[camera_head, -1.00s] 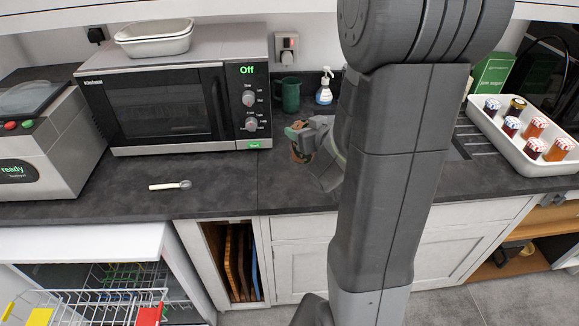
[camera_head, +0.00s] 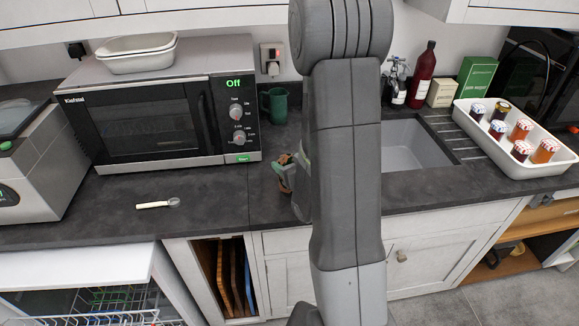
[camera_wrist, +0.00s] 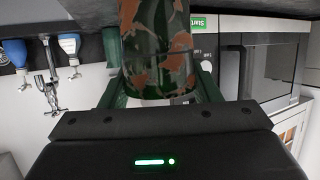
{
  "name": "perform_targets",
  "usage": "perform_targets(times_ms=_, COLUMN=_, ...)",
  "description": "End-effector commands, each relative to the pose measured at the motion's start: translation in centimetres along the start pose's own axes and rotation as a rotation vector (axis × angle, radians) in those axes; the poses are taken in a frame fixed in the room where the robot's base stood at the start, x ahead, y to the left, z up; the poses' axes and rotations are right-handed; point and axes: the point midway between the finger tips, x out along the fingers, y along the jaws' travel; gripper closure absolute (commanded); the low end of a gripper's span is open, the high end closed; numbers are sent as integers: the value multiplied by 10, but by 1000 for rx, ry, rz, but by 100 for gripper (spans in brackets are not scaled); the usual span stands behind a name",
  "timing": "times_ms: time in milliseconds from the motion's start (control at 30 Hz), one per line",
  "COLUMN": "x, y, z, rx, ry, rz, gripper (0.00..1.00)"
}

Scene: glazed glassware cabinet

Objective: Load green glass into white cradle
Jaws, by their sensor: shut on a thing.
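In the wrist view, my gripper (camera_wrist: 162,88) is shut on a dark green cylinder with rust-brown patches (camera_wrist: 156,40). I cannot tell for sure whether it is the green glass. In the head view, the held thing (camera_head: 281,183) shows small and partly hidden at the left side of my arm, above the front part of the dark counter. My gripper (camera_head: 290,176) is mostly hidden there by my arm. A plain green mug (camera_head: 276,104) stands at the back of the counter, right of the microwave. I cannot make out a white cradle in either view.
A sink (camera_head: 412,157) and a white tray (camera_head: 540,170) of several jars are to the right. Bottles and boxes stand behind. Below left, the dishwasher rack (camera_head: 100,305) is partly out. Counter around the spoon is clear.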

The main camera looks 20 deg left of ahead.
Motion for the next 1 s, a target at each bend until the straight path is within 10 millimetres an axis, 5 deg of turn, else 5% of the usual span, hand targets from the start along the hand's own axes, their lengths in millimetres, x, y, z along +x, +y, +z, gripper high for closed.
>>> perform_targets(times_ms=633, x=6, y=0, z=17, rx=-1, ry=1, rz=0, gripper=91)
perform_targets(times_ms=667, x=6, y=0, z=16, rx=0, ry=0, rz=0, gripper=40)
perform_targets(times_ms=700, x=6, y=0, z=16, rx=0, ry=0, rz=0, gripper=32)
perform_targets(times_ms=767, x=6, y=0, z=16, rx=0, ry=0, rz=0, gripper=22)
perform_targets(times_ms=1000, x=6, y=0, z=16, rx=0, ry=0, rz=0, gripper=22)
